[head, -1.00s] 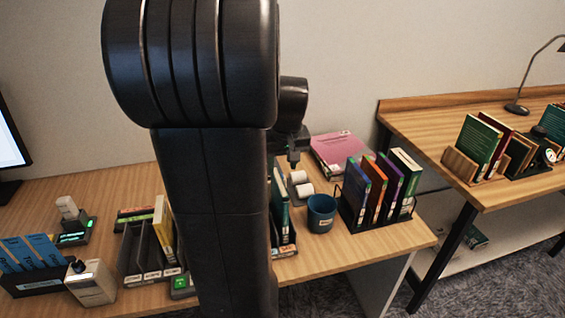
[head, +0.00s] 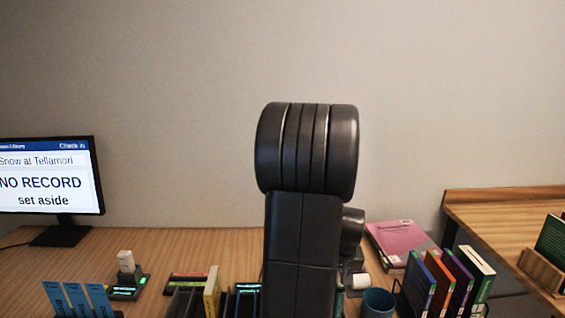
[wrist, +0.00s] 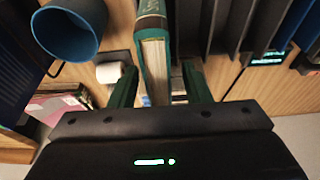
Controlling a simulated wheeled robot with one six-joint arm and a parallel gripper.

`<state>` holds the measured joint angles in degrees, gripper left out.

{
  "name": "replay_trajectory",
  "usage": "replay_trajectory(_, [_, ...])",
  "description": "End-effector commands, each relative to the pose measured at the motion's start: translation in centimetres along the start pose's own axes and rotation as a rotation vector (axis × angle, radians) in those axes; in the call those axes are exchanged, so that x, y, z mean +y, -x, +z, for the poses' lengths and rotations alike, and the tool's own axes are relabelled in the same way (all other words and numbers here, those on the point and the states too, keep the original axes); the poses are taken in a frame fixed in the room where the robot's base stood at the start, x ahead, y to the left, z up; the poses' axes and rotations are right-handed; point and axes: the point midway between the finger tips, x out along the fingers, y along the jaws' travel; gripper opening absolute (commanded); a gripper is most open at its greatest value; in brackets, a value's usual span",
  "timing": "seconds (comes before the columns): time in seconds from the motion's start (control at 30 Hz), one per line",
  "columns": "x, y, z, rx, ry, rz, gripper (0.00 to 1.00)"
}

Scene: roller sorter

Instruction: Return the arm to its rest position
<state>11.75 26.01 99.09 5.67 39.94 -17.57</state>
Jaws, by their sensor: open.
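My arm stands in the middle of the head view, its dark elbow in front of the wall. It hides my gripper in that view. In the wrist view my gripper (wrist: 159,68) is open, with its two dark green fingers apart. A teal-covered book (wrist: 154,55) shows upright between and beyond the fingers. Gaps show beside the book, and I cannot tell how far it is from the fingertips.
A blue mug (head: 378,302) stands right of my arm, near several racked books (head: 436,282) and a pink book (head: 400,240). A monitor (head: 48,178) reading "NO RECORD set aside" stands left. A second table (head: 500,222) is at right. The wall above is clear.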

Motion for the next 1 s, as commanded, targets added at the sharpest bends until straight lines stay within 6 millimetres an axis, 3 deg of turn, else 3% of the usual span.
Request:
replay_trajectory(0.27, [0.0, -2.9, 0.0, -0.001, 0.0, 0.0, 0.43])
replay_trajectory(0.87, [0.0, -2.4, 0.0, 0.001, 0.0, 0.0, 0.43])
replay_trajectory(1.0, [0.0, -0.6, -0.1, 0.004, 0.0, 0.001, 0.43])
